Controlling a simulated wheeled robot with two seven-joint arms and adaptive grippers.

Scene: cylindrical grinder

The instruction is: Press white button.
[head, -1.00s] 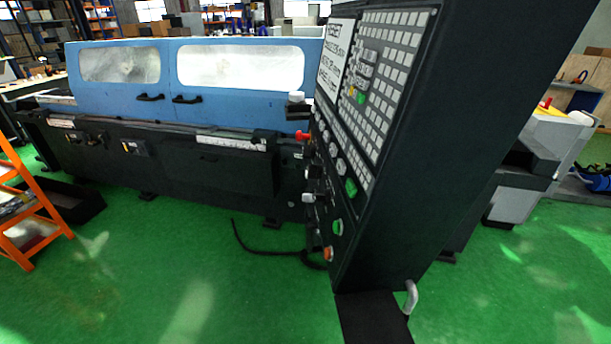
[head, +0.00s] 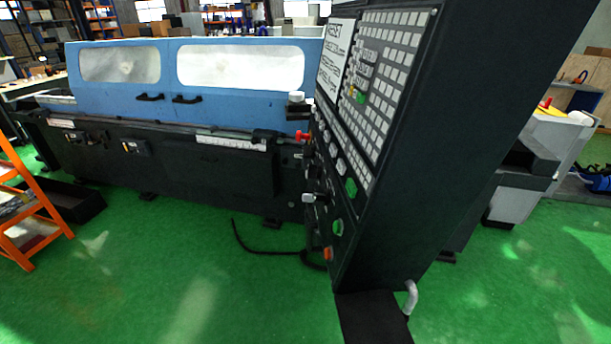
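The black control panel (head: 430,190) stands upright at the centre right of the head view, with its face turned to the left and seen at a steep angle. Its face carries a keypad of pale keys (head: 395,75), a screen (head: 335,55), a green button (head: 351,187), a second green button (head: 338,227) and an orange button (head: 328,254). A white knob or button (head: 308,198) sticks out at the panel's left edge, and a small white button (head: 341,167) lies above the green one. I cannot tell which white one is the task's. Neither gripper shows.
A blue-covered grinder (head: 190,75) with two windows stands behind, to the left. A black cable (head: 260,250) lies on the green floor. The floor in front is clear.

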